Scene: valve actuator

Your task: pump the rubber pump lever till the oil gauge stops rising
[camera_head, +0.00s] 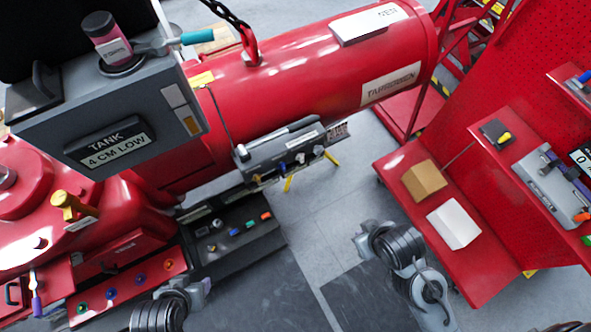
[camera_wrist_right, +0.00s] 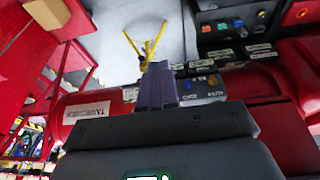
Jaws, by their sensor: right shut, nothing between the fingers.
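A long grey bar, which looks like the pump lever (camera_head: 280,134), lies along the top of a grey panel (camera_head: 285,160) beside the red cylinder. I cannot tell whether it has rubber on it. The panel also shows in the right wrist view (camera_wrist_right: 203,86), with coloured knobs. A dark display on the grey tank box (camera_head: 111,145) reads "TANK 4 CM LOW"; no other gauge is clear. My right gripper (camera_head: 364,240) is apart from the panel, over the floor to its lower right; its fingers (camera_wrist_right: 157,82) are shut and empty. My left gripper (camera_head: 203,284) is low, below the black button box; its fingers are unclear.
A red cylinder (camera_head: 300,65) runs across the back, with a chain above it. A black button box (camera_head: 232,238) sits below the panel. Red shelves (camera_head: 440,200) with a brown box (camera_head: 424,181) and white box (camera_head: 454,224) stand right.

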